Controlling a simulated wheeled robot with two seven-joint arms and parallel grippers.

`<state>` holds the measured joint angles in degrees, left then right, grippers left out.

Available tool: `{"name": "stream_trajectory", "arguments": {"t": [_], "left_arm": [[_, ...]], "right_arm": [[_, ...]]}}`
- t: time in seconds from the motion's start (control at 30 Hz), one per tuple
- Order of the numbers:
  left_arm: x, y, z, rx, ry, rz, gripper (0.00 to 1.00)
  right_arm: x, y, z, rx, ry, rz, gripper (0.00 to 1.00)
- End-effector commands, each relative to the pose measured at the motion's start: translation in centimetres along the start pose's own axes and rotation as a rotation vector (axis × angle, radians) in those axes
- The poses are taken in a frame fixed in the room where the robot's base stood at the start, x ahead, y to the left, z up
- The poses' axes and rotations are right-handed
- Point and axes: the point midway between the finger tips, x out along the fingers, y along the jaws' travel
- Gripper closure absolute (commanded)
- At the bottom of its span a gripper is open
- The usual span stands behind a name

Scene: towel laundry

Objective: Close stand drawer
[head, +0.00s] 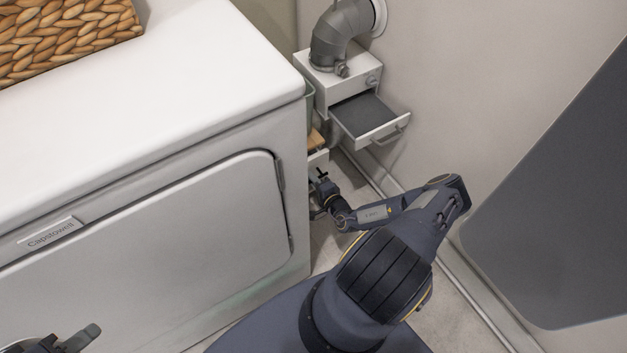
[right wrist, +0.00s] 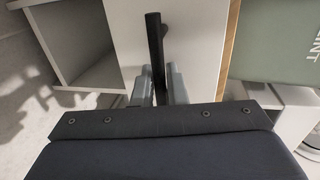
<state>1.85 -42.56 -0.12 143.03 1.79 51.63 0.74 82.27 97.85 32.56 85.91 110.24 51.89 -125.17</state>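The stand is a white unit in the corner, partly hidden by the dryer. Its white lower drawer (head: 318,160) stands beside the dryer's right side, with a tan edge showing inside. A white front panel (right wrist: 190,45) fills the middle of the right wrist view, with a black bar handle (right wrist: 154,40). My right gripper (right wrist: 158,85) has its grey fingers close on either side of this handle, and the bar fills the gap. In the head view my right gripper (head: 322,186) is low, next to the drawer. My left gripper (head: 85,338) is partly out of frame at lower left.
An upper grey-lined drawer (head: 372,137) sticks out, open, below a grey vent pipe (head: 340,35). The white dryer (head: 150,100) fills the left, with a wicker basket (head: 60,35) on top. A wall and a dark panel (head: 560,210) bound the right side.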

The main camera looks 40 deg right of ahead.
Motion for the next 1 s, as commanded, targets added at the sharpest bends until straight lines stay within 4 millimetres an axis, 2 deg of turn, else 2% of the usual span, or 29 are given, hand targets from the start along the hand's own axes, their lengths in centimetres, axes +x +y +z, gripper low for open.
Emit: {"name": "stream_trajectory", "arguments": {"t": [0.1, 0.37, 0.63, 0.93, 0.97, 1.0], "left_arm": [[0.0, 0.0, 0.0, 0.0, 0.0, 0.0, 0.64], [0.0, 0.0, 0.0, 0.0, 0.0, 0.0, 0.64], [-1.1, 0.5, -0.6, 0.0, 0.0, 0.0, 0.64], [-1.0, 0.5, -0.5, 0.0, 0.0, 0.0, 0.64], [-1.0, 0.5, -0.5, 0.0, 0.0, 0.0, 0.64], [-1.0, 0.5, -0.5, 0.0, 0.0, 0.0, 0.64]], "right_arm": [[0.0, 0.0, 0.0, 0.0, 0.0, 0.0, 1.0], [0.0, 0.0, 0.0, 0.0, 0.0, 0.0, 1.0], [3.4, -0.8, 0.0, -0.003, -0.002, 0.0, 1.0], [3.8, -0.8, -0.1, -0.001, 0.001, -0.003, 1.0], [3.8, -0.9, -0.1, -0.001, 0.001, -0.003, 0.87], [3.8, -0.9, -0.1, -0.002, 0.001, -0.004, 0.82]]}}
